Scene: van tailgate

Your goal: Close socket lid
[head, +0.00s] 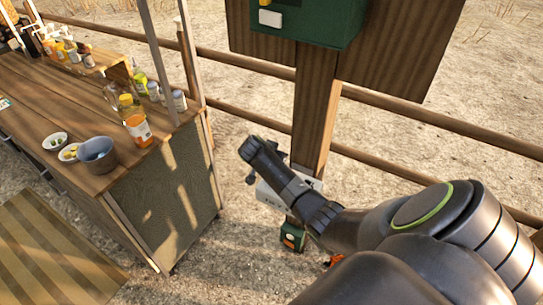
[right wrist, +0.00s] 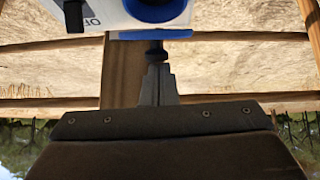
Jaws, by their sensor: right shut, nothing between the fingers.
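The socket box is white with lettering, at the top of the right wrist view (right wrist: 105,18). A round blue socket part (right wrist: 158,9) is on it, and a flat blue edge, seemingly the lid (right wrist: 150,35), lies beside that. My right gripper (right wrist: 157,72) is shut and empty, its tips close to a dark knob-like piece by the blue edge; I cannot tell whether they touch. In the head view the white box (head: 267,195) is on the wooden post, mostly hidden behind my right arm. The right fingertips are not clear there. My left gripper is not in view.
A green cabinet (head: 340,25) is on the board above. A small green box (head: 292,236) is low near the post (head: 313,110). Wooden rails (head: 400,105) run behind. A counter (head: 90,120) with bottles and bowls stands at left, with open ground between.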

